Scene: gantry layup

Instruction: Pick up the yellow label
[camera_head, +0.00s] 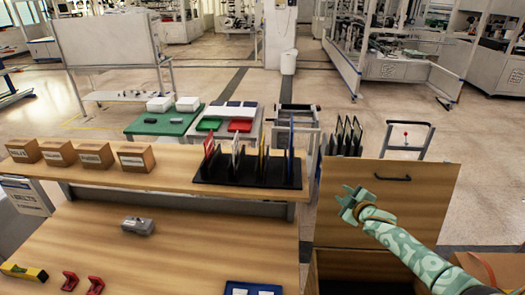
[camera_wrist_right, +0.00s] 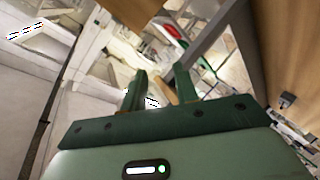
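A thin yellow label (camera_head: 262,161) stands upright in a black rack (camera_head: 230,180) on the raised wooden shelf in the head view. A red-edged one (camera_head: 208,146), a white one (camera_head: 236,157) and a blue one (camera_head: 290,145) stand in the same rack. My right gripper (camera_head: 348,203) is to the right of the rack, apart from it, in front of a wooden panel. Its two fingers are spread with nothing held between them, as the right wrist view (camera_wrist_right: 166,85) also shows. The yellow label cannot be made out in the wrist view. My left gripper is out of view.
Several cardboard boxes (camera_head: 95,155) line the shelf's left. A grey device (camera_head: 138,225), a yellow level (camera_head: 24,272), red brackets (camera_head: 95,285) and a blue tray (camera_head: 252,288) lie on the lower bench. The wooden panel (camera_head: 400,215) with a black handle stands right of the bench.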

